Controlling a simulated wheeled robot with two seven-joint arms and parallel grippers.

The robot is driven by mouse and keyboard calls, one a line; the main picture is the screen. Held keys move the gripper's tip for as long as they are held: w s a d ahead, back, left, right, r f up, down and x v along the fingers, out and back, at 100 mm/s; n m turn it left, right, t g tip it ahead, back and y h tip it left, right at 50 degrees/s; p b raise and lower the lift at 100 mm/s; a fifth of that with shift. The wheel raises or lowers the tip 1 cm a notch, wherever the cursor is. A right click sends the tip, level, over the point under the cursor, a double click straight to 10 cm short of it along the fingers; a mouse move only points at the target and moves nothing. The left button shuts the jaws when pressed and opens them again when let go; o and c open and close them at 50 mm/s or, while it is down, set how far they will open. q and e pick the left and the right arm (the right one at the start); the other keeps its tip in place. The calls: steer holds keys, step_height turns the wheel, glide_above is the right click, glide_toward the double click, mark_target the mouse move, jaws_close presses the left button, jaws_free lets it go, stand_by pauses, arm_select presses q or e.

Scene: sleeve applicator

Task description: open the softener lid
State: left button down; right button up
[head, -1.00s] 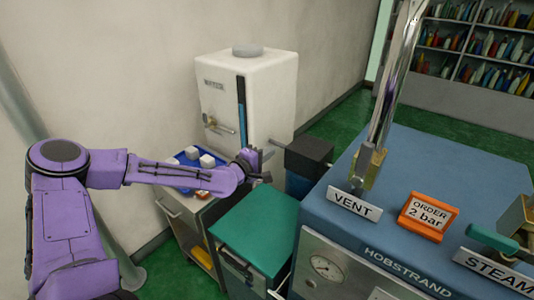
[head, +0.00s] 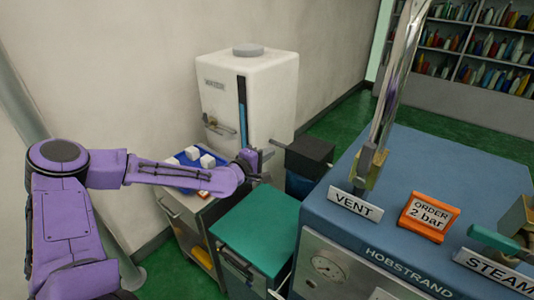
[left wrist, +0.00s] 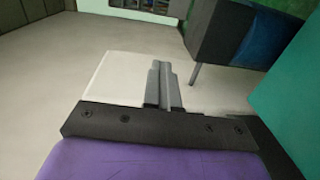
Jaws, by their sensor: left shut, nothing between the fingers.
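A dark box (head: 309,152) with a flat black top and a blue lower body (head: 299,186) stands between the white tank and the blue boiler. It looks like the softener, with its lid down, though no label on it is readable. A thin grey bar (head: 278,143) sticks out from its left side. In the left wrist view the dark box (left wrist: 222,32) and bar (left wrist: 194,74) are at upper right. My left gripper (head: 262,163) is shut and empty, left of the box and just below the bar, apart from it. The wrist view shows its fingers (left wrist: 162,86) together.
A white tank (head: 262,92) with a tap stands behind my left gripper. A blue tray (head: 184,180) with white blocks lies on a cart under my forearm. A teal-topped cabinet (head: 256,232) is in front. The blue boiler (head: 455,165) fills the right.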

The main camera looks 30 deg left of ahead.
arm_select(q)
steer(key=c, duration=1.4)
jaws_free()
steer(key=shift+c, duration=0.2)
steer(key=s+p, duration=1)
steer(key=shift+s+a+r, duration=0.25)
steer(key=shift+a+r, duration=0.15)
steer(key=shift+r, duration=0.05)
